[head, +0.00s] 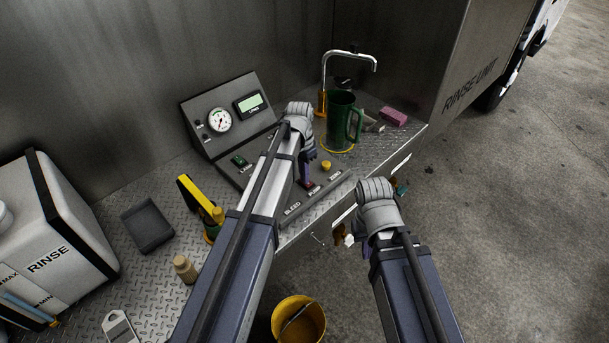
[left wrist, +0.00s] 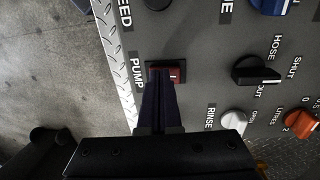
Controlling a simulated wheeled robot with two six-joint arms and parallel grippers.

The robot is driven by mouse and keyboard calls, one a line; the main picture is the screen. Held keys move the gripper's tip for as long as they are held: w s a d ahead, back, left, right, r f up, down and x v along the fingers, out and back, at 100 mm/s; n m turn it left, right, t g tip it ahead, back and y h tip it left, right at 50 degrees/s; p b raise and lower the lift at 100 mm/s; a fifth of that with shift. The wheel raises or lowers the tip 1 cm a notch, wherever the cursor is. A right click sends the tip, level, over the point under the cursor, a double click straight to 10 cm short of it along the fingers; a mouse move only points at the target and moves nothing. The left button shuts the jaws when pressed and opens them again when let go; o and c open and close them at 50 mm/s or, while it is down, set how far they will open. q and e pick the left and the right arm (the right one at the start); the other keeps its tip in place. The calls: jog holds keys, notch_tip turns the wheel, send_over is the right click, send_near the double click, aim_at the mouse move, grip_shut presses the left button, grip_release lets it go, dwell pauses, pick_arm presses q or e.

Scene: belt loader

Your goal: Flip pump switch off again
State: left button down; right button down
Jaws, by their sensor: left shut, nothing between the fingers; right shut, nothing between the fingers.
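The pump switch (left wrist: 178,74) is a red rocker in a dark frame beside the PUMP label, with a pale mark on its visible part. In the head view the red switch (head: 309,185) shows by the panel's front edge. My left gripper (left wrist: 160,78) is shut and empty, its fingertips right at the switch and covering part of it. I cannot tell whether they touch it or which way the rocker is tipped. In the head view the left gripper (head: 306,181) points down at the panel. My right gripper (head: 362,236) is shut and empty past the bench's front edge.
Black, white and orange knobs (left wrist: 256,72) sit close by on the panel. A green jug (head: 340,118) stands under the tap (head: 347,55). A gauge console (head: 228,115) rises behind. A yellow bucket (head: 298,320) stands below the bench.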

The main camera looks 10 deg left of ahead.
aim_at(309, 187)
pick_arm(q)
notch_tip(309, 187, up, 14)
jog(key=s+d+p, duration=0.1)
jog(key=p, duration=1.2)
jog(key=shift+d, duration=0.35)
jog(key=shift+f, duration=0.15)
jog(key=s+d+f+n+b, duration=0.1)
jog(key=s+d+f+b, duration=0.1)
jog(key=s+f+b, duration=0.2)
jog(key=s+d+f+n+y+b, duration=0.1)
jog(key=s+d+f+b, duration=0.1)
jog(key=s, duration=0.8)
jog(key=s+d+f+n+y+b, duration=0.1)
jog(key=s+d+f+b, duration=0.2)
jog(key=s+f+b, duration=0.2)
jog(key=shift+s+f+b, duration=0.3)
jog(key=shift+s+f, duration=0.2)
jog(key=shift+s, duration=0.55)
